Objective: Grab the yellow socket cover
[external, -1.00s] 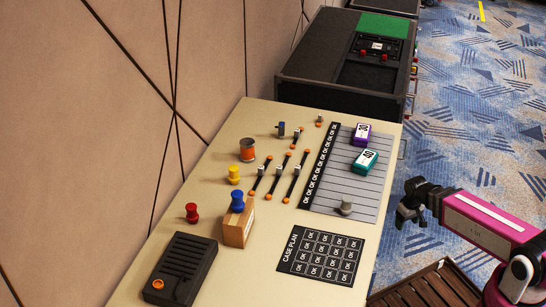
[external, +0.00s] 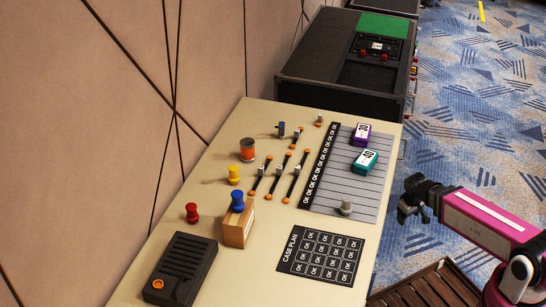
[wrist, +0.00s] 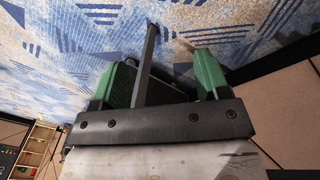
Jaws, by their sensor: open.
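The yellow socket cover (external: 234,174) is a small yellow knob-shaped piece standing on the left side of the cream table (external: 180,215). A red one (external: 191,213) of similar shape stands nearer, and a blue one (external: 238,200) is on top of a wooden block (external: 238,230). My gripper (external: 412,208) is beyond the right edge of the table, above the carpet and well apart from the yellow cover. In the wrist view my gripper (wrist: 163,72) shows two green-sided fingers spread apart with nothing held between them. The yellow cover cannot be made out there.
A black box with an orange button (external: 181,270) lies at the front left. A purple box (external: 362,134) and a teal box (external: 365,160) sit on a grey lined panel. An orange-banded spool (external: 247,150) stands behind the yellow cover. A slatted wooden crate (external: 440,288) is below my arm.

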